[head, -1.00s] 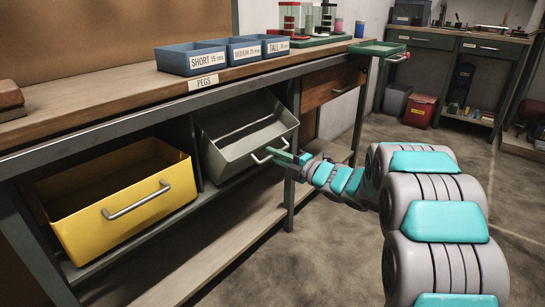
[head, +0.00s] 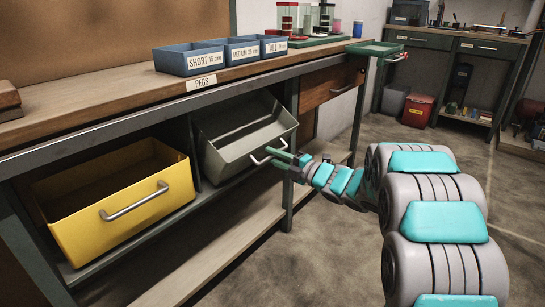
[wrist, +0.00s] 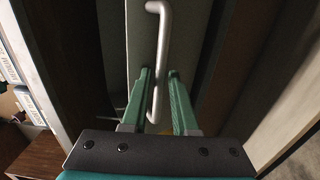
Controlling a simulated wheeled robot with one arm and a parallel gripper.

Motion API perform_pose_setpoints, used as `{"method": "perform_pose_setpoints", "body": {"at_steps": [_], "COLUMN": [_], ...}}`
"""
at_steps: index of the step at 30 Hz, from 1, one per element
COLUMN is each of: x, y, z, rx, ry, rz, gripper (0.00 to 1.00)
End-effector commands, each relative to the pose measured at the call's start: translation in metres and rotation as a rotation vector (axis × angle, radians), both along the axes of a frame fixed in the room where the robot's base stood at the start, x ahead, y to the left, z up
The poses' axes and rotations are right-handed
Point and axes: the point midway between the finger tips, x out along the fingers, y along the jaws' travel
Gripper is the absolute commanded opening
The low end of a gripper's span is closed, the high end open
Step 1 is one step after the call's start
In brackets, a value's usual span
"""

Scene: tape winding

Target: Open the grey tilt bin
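The grey tilt bin (head: 222,158) hangs under the workbench, right of the yellow bin, tipped forward with its open top and inside showing. Its silver bar handle (head: 268,156) is on the front face. My gripper (head: 282,154) is at the right end of this handle, reaching in from the right. In the wrist view, the handle (wrist: 157,60) runs down between the two green fingers of my gripper (wrist: 159,76). The fingers stand apart, with a visible gap between the handle and the right finger; the left finger is close to it. Whether it touches is unclear.
A yellow bin (head: 120,220) with a handle, also tipped forward, is to the left. Blue peg trays (head: 190,61) stand on the workbench (head: 100,100) above. A bench leg (head: 289,198) stands close to my gripper. The floor to the right is open.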

Motion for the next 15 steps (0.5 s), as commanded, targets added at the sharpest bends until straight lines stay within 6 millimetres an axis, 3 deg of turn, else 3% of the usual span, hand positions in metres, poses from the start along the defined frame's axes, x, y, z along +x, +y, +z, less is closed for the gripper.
{"method": "perform_pose_setpoints", "body": {"at_steps": [9, 15], "x": [-0.029, -0.041], "y": [-0.039, -0.054], "z": [-0.003, -0.002], "rx": [-0.002, -0.002], "ry": [0.006, 0.002], "rz": [-0.005, -0.003], "gripper": [0.27, 0.27]}}
